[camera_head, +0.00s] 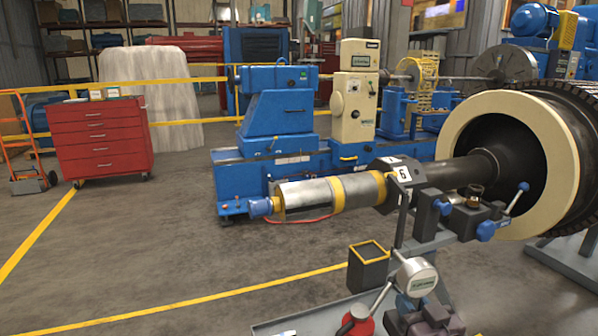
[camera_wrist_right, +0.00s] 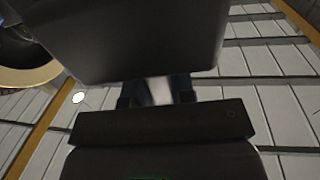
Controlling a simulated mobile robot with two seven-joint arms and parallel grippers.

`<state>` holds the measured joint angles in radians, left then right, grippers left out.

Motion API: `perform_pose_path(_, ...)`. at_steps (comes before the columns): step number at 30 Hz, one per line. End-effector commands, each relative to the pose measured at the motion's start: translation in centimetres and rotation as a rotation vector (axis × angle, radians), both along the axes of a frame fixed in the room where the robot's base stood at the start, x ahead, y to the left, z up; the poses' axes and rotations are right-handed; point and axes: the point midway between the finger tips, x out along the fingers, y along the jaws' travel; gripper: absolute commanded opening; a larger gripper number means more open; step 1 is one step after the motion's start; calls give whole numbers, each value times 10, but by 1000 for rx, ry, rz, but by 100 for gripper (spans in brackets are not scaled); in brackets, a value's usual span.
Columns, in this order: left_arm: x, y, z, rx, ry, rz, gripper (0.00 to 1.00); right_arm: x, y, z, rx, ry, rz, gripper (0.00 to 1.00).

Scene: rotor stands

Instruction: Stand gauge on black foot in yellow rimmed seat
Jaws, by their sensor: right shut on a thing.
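The gauge (camera_head: 417,278) has a round white dial in a pale housing and shows at the bottom right of the head view. My right gripper (camera_head: 425,312) is at the lower edge, dark and partly cut off, and is shut on the gauge. The yellow rimmed seat (camera_head: 368,268) is a black box with an open, dark top, left of and above the gauge in the picture. The gauge is apart from it. The black foot is not clear in the head view. A large dark block (camera_wrist_right: 140,40) fills the upper middle of the right wrist view. My left gripper is not in view.
A red can-like thing (camera_head: 357,321) stands close left of the gauge. The grey bench edge (camera_head: 300,320) runs below. A shaft with a steel and yellow sleeve (camera_head: 330,194) and clamp hardware (camera_head: 470,215) lie behind, leading to a big cream-ringed rotor (camera_head: 562,165).

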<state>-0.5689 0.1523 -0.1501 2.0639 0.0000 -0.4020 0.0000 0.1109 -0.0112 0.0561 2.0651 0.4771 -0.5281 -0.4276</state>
Motion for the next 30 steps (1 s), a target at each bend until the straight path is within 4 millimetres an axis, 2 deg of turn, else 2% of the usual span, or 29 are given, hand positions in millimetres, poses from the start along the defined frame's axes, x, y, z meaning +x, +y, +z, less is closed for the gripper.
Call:
perform_pose_path(3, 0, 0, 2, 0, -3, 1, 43, -27, 4, -7, 4, -5, -51, 0)
perform_pose_path(9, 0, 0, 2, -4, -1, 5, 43, -65, 8, -14, 2, -11, -131, 0)
perform_pose_path(15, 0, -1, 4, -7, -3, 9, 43, -90, 8, -15, -2, -18, -188, 0)
perform_pose_path(21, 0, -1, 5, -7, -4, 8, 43, -98, 8, -15, -7, -22, -209, 0)
perform_pose_path(30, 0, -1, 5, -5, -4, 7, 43, -99, 8, -15, -7, -23, -210, 0)
